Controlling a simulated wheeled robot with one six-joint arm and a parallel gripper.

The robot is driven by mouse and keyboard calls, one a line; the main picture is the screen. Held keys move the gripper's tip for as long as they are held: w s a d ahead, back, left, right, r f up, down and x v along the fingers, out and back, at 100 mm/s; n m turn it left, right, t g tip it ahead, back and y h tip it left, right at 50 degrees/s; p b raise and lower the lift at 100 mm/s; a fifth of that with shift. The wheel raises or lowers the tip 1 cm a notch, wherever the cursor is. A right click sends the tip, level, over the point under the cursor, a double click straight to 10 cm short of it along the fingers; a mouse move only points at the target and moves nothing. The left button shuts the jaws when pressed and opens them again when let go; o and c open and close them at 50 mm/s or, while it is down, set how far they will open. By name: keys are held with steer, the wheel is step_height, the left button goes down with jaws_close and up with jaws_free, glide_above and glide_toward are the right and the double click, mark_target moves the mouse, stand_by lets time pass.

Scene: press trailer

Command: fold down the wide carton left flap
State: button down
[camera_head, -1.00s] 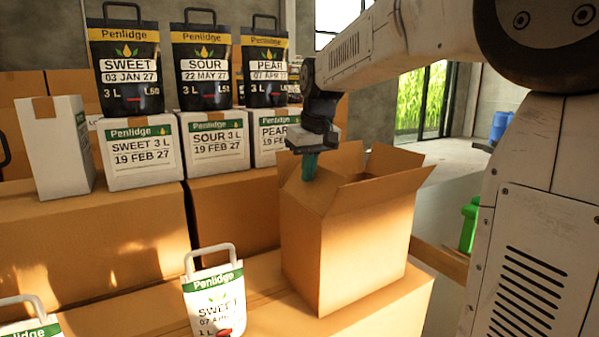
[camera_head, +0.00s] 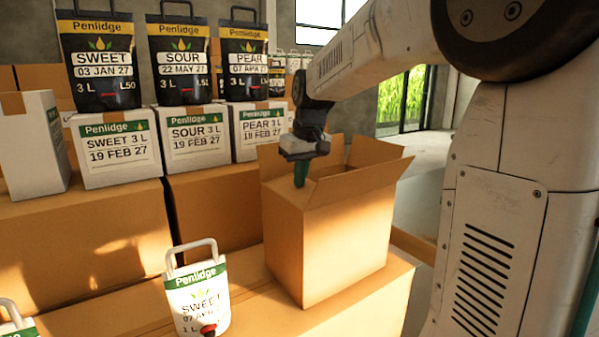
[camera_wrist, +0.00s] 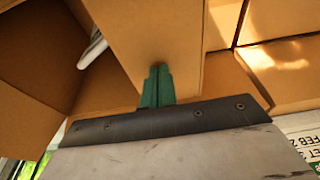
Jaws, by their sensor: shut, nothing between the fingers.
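The wide carton (camera_head: 325,250) stands open-topped on a larger tan box. Its right flap (camera_head: 362,186) leans outward and its far flap (camera_head: 372,150) stands up. A flap at the back left (camera_head: 268,160) also stands up, partly behind my gripper. A panel on the near left of the top (camera_head: 283,190) looks slanted inward, low under the fingers. My gripper (camera_head: 300,174), with teal fingers, is shut and empty and points down at this panel. Whether it touches is unclear. In the wrist view the teal fingers (camera_wrist: 157,86) lie against or just over a tan carton panel (camera_wrist: 160,35).
A white Penlidge pouch (camera_head: 197,290) stands in front left of the carton. White cartons (camera_head: 200,140) and black pouches (camera_head: 181,60) line the back left on large boxes (camera_head: 90,235). Open floor shows at the right behind the carton.

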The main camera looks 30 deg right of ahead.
steer(key=shift+f, duration=0.35)
steer(key=shift+r, duration=0.1)
steer(key=w+r+v, duration=0.1)
steer(key=w+v, duration=0.2)
steer(key=v, duration=1.1)
steer(key=shift+w, duration=0.2)
